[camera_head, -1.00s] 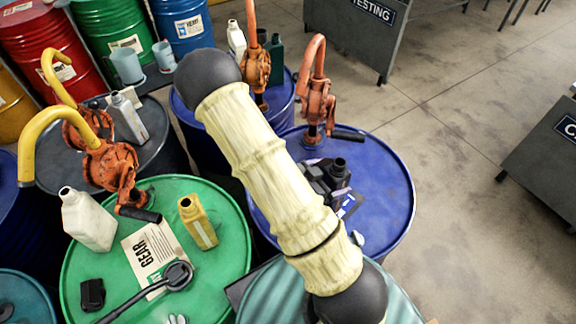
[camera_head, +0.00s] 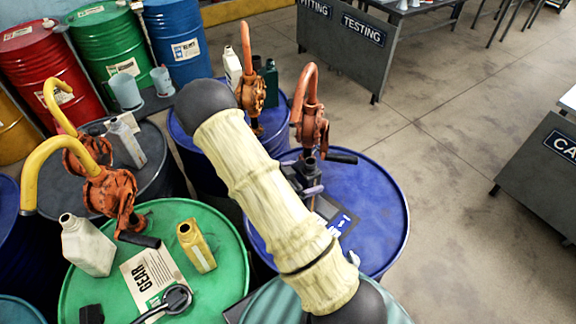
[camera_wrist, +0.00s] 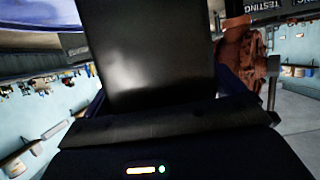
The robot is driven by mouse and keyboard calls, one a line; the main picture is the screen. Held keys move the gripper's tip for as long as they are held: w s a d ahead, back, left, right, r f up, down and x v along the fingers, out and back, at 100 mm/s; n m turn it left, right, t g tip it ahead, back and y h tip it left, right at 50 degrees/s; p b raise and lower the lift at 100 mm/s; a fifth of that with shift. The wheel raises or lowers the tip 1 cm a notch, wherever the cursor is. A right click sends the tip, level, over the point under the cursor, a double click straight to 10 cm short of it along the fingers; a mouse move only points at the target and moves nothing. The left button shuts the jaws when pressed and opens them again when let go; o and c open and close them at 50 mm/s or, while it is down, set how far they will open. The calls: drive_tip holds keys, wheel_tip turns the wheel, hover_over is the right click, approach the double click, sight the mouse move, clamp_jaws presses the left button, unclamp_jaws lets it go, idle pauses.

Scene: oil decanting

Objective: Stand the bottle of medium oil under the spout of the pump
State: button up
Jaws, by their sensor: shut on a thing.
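My gripper (camera_head: 299,184) is shut on a black bottle (camera_head: 310,168) above the blue drum (camera_head: 375,200). The bottle's open neck points up, and my arm hides much of its body. In the wrist view the bottle (camera_wrist: 155,55) stands between the fingers. An orange hand pump (camera_head: 313,128) with a hooked spout (camera_head: 296,112) stands on the blue drum. The bottle is close in front of the pump; I cannot tell whether its mouth is below the spout's end. The pump also shows at the right in the wrist view (camera_wrist: 240,60).
A green drum (camera_head: 85,295) at left bears a white bottle (camera_head: 88,245), a yellow bottle (camera_head: 196,247) and a black funnel-like tool (camera_head: 176,299). A yellow-spouted pump (camera_head: 108,190) stands there too. Another orange pump (camera_head: 250,95) is behind. The blue drum's right side is clear.

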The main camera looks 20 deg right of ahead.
drive_tip(key=w+a, duration=0.1)
drive_tip(key=w, duration=0.7)
drive_tip(key=shift+a, duration=0.25)
drive_tip(key=shift+f+b, duration=1.3)
drive_tip(key=shift+f, duration=0.45)
drive_tip(key=shift+f, duration=0.1)
drive_tip(key=o, duration=1.2)
drive_tip(key=shift+c, duration=0.2)
drive_tip(key=shift+s, duration=0.1)
